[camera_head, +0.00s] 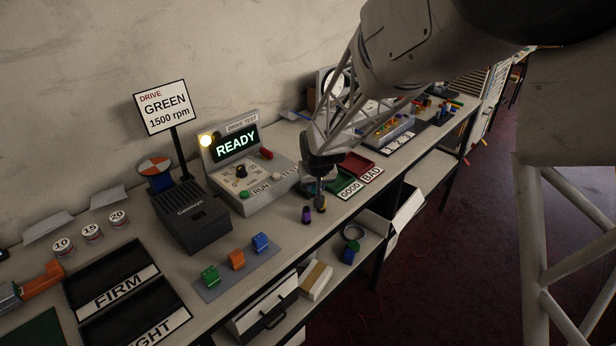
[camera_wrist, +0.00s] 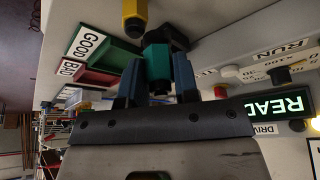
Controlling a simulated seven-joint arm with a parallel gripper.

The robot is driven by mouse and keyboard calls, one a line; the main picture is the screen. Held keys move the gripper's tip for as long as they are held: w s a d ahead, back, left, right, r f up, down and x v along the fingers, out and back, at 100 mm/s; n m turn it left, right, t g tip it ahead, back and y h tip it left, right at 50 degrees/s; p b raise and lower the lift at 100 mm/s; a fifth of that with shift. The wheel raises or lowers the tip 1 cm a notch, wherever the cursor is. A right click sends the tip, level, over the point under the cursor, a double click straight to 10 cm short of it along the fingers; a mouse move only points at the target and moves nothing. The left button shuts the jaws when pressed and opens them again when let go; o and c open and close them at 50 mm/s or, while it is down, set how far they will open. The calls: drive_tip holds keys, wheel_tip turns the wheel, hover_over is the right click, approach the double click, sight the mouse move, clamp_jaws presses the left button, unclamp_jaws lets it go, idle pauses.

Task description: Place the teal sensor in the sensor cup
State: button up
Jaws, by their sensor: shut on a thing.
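The teal sensor (camera_wrist: 157,62) is a small six-sided block with a dark end, seen in the wrist view. My gripper (camera_wrist: 157,78) is shut on it, with one blue finger on each side. In the head view my gripper (camera_head: 320,183) is low over the table, in front of the drive tester; the teal sensor cannot be made out there. A dark piece (camera_wrist: 180,38) shows just beyond the teal sensor in the wrist view. I cannot tell whether it is the sensor cup or whether the two touch. No other sensor cup can be clearly made out.
A yellow six-sided piece (camera_wrist: 134,16) stands close by. The drive tester (camera_head: 246,168) reads READY. The green GOOD tray (camera_wrist: 102,45) and red BAD tray (camera_wrist: 100,77) lie near my gripper. A dark case (camera_head: 192,218) and colored blocks (camera_head: 237,260) are further left. The table's front edge is close.

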drive_tip(key=shift+w+a+f, duration=0.15)
drive_tip(key=shift+w+a, duration=0.15)
drive_tip(key=shift+w, duration=1.05)
drive_tip(key=shift+w+a+f, duration=0.1)
drive_tip(key=shift+w+a, duration=0.2)
drive_tip(key=shift+w, duration=1.1)
drive_tip(key=shift+w+a+f, duration=0.15)
drive_tip(key=shift+w+a, duration=0.15)
drive_tip(key=shift+w, duration=1.05)
drive_tip(key=shift+f, duration=1.8)
drive_tip(key=o, duration=1)
drive_tip(key=shift+f, duration=0.1)
drive_tip(key=v, duration=1.2)
